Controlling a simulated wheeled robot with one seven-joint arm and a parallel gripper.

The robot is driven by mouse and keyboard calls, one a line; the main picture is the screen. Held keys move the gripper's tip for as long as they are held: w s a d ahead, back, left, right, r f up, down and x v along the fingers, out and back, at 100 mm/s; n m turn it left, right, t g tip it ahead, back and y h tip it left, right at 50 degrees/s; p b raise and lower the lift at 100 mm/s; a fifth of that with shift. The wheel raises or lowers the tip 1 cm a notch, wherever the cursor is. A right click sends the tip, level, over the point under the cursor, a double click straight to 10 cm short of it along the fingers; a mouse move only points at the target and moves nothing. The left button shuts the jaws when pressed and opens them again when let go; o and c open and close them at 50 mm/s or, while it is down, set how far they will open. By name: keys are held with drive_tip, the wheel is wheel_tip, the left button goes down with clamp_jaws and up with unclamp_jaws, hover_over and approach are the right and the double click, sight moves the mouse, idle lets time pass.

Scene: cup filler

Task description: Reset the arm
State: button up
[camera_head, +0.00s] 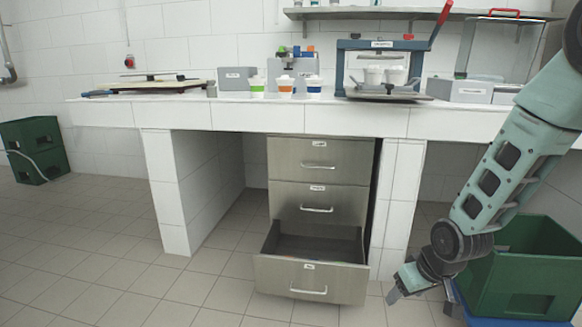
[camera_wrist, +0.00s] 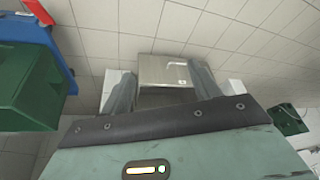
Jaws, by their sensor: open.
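My arm reaches down at the right of the head view, and my gripper (camera_head: 391,297) hangs low near the floor, just right of the open bottom drawer (camera_head: 310,278). In the wrist view, the two fingers of my gripper (camera_wrist: 160,88) stand apart with nothing between them. The drawer front (camera_wrist: 165,70) shows beyond them, apart from the fingers. The bottom drawer is pulled out, and the two drawers above it (camera_head: 318,210) are shut.
A green crate (camera_head: 525,270) on a blue base stands close beside my arm; it also shows in the wrist view (camera_wrist: 25,85). The white counter (camera_head: 270,117) holds several cups and machines. The left floor is clear.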

drive_tip(key=s+a+r+n+g, duration=0.2)
drive_tip(key=s+a+r+n, duration=0.1)
drive_tip(key=s+a+r, duration=0.65)
drive_tip(key=s+a+r+n+g, duration=0.1)
drive_tip(key=s+a+r, duration=0.15)
drive_tip(key=s, duration=0.55)
drive_tip(key=s+a+r+n+g, duration=0.1)
drive_tip(key=s+a+r, duration=0.15)
drive_tip(key=s, duration=0.65)
wheel_tip(320, 180, up, 35)
drive_tip(key=w+p, duration=0.1)
drive_tip(key=p, duration=3.4)
drive_tip(key=shift+f+h+p, duration=0.2)
drive_tip(key=shift+h+p, duration=0.2)
